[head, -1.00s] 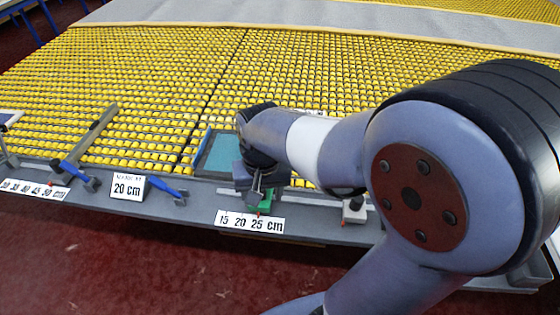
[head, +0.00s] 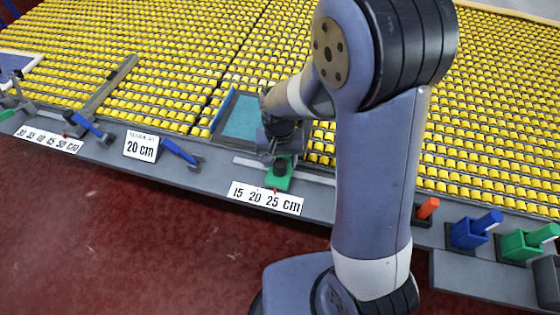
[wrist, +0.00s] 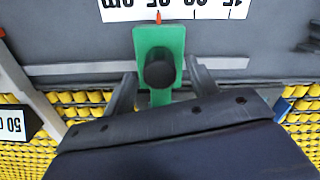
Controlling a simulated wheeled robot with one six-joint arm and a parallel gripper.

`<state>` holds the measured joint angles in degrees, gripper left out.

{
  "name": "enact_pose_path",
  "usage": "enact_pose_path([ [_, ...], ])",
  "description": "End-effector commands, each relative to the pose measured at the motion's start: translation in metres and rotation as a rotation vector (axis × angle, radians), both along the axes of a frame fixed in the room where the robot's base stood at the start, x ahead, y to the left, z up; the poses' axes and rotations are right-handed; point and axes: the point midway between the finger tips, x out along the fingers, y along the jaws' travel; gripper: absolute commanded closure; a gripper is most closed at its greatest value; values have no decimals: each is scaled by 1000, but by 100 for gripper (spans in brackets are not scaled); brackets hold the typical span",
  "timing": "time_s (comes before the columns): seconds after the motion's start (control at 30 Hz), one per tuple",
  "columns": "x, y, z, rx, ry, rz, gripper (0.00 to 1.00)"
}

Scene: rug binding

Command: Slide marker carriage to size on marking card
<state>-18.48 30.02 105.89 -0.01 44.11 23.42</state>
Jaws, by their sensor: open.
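The green marker carriage (head: 279,172) with a black knob (wrist: 159,70) and a small red pointer (wrist: 158,17) sits on a pale rail (wrist: 75,68). Its pointer lies close to the 25 mark on the scale label (head: 266,198) reading 15, 20, 25 cm. The marking card (head: 141,146) stands to the left and reads 20 cm. My gripper (wrist: 162,88) is open, with one finger on each side of the carriage and a gap beside the knob. In the head view my gripper (head: 279,146) partly hides the carriage's far end.
A teal tray (head: 241,118) lies behind the rail. Blue-handled tools (head: 180,151) lie to the left, beside another scale label (head: 48,140). Blue (head: 474,230) and green (head: 526,243) holders stand at the right. Yellow rollers (head: 180,60) fill the back.

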Motion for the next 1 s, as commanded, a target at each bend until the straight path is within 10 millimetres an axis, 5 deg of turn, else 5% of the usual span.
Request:
enact_pose_path([
  [0.5,0,0,-17,0,-1,0,46],
  [1.0,0,0,-16,0,0,0,87],
])
